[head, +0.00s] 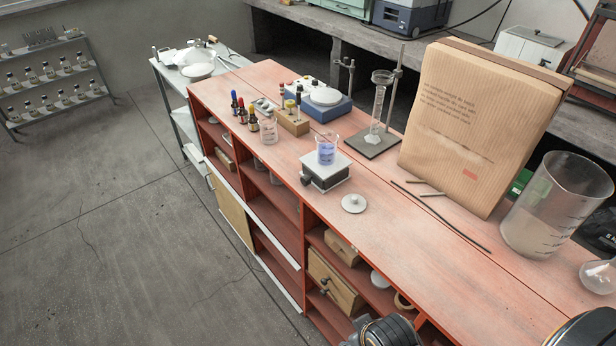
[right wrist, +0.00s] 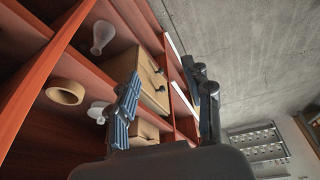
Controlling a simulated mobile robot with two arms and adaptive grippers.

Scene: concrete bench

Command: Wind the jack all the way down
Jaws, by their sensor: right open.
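The lab jack (head: 325,174) stands on the red bench top near its front edge, with a pale top plate and a dark knob (head: 307,181) on its front-left side. A beaker of blue-violet liquid (head: 326,151) stands upright on its plate. The jack looks partly raised; its inner mechanism is too small to make out. My right gripper (right wrist: 165,103) is open and empty in the right wrist view, facing the shelves under the bench, away from the jack. My left gripper is not in view. Dark parts of mine show at the bottom edge of the head view.
A white round lid-like piece (head: 354,203) lies right of the jack. A glass beaker (head: 269,130), dropper bottles (head: 240,113) and a wooden block (head: 292,123) stand left of it. A stand with cylinder (head: 373,140) is behind.

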